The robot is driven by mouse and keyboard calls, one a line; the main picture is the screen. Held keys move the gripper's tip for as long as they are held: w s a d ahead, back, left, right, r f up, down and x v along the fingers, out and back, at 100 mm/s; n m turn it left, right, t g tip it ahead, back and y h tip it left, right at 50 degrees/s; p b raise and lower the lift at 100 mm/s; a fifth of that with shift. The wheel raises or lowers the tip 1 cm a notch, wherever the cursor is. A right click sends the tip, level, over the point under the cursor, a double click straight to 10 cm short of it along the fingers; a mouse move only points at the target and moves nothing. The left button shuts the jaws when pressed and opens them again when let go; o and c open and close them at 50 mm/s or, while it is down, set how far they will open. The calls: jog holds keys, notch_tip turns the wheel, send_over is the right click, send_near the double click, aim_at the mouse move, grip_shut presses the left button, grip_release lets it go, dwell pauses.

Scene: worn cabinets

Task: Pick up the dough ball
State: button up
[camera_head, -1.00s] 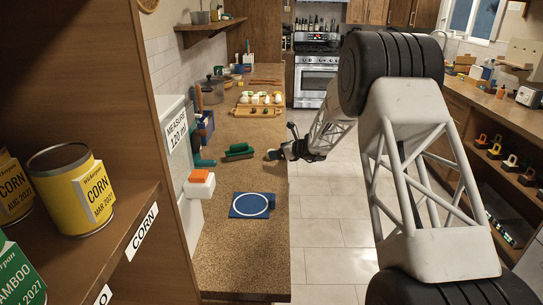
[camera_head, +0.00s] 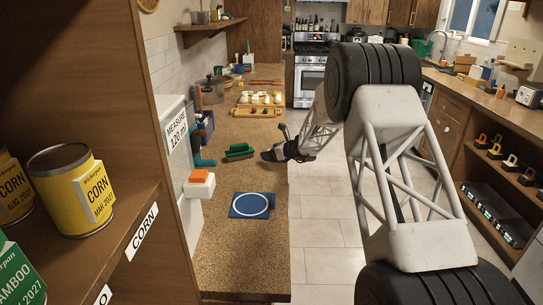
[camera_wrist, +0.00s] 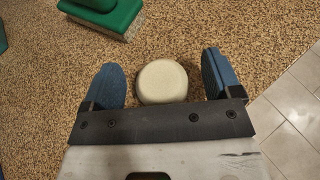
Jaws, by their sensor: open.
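The dough ball (camera_wrist: 162,82) is a pale, cream, rounded lump on the speckled brown counter, seen in the wrist view. My gripper (camera_wrist: 168,82) is open, with one blue fingertip on each side of the dough ball. The ball lies between the fingers, closer to the left one, with a gap on the right. In the head view my gripper (camera_head: 270,155) is low at the counter's right edge, and the dough ball cannot be made out there.
A green brush (camera_head: 238,152) lies just left of my gripper, also at the top of the wrist view (camera_wrist: 110,14). A blue mat (camera_head: 252,205) with a white ring lies nearer on the counter (camera_head: 240,265). A tray of several pale items (camera_head: 259,98) stands farther back.

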jog(key=c, duration=1)
jog(key=shift+r, duration=0.15)
jog(key=shift+r, duration=0.55)
jog(key=shift+s+d+r, duration=0.1)
jog(key=shift+s+r, duration=0.1)
jog(key=shift+r, duration=0.4)
jog(key=shift+s+r, duration=0.15)
jog(key=shift+r, duration=0.4)
jog(key=s+d, duration=0.1)
jog(key=s, duration=0.4)
jog(key=s+d, duration=0.1)
jog(key=s, duration=0.4)
jog(key=s+d+r, duration=0.1)
jog(key=s, duration=0.4)
jog(key=shift+r, duration=0.1)
